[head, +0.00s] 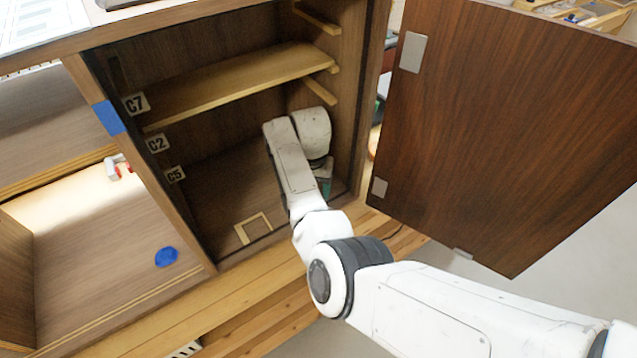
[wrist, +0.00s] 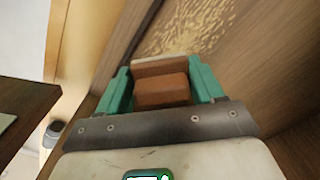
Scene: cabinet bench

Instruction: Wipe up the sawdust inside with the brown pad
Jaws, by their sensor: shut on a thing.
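My gripper (wrist: 163,90) has teal fingers and is shut on the brown pad (wrist: 162,88), which sits between them in the wrist view. A patch of pale sawdust (wrist: 192,27) lies on the brown wood surface just beyond the pad. I cannot tell whether the pad touches that surface. In the head view my white arm reaches into the open cabinet (head: 215,200), low and to the right under the shelf. There only a bit of teal gripper (head: 325,185) shows; the pad and sawdust are hidden behind my arm.
A wooden shelf (head: 235,88) crosses the cabinet above my arm. The open door (head: 500,130) stands to the right. A pale square outline (head: 253,228) lies on the cabinet floor. The left bay holds a blue disc (head: 166,257) and a red-and-white item (head: 117,166).

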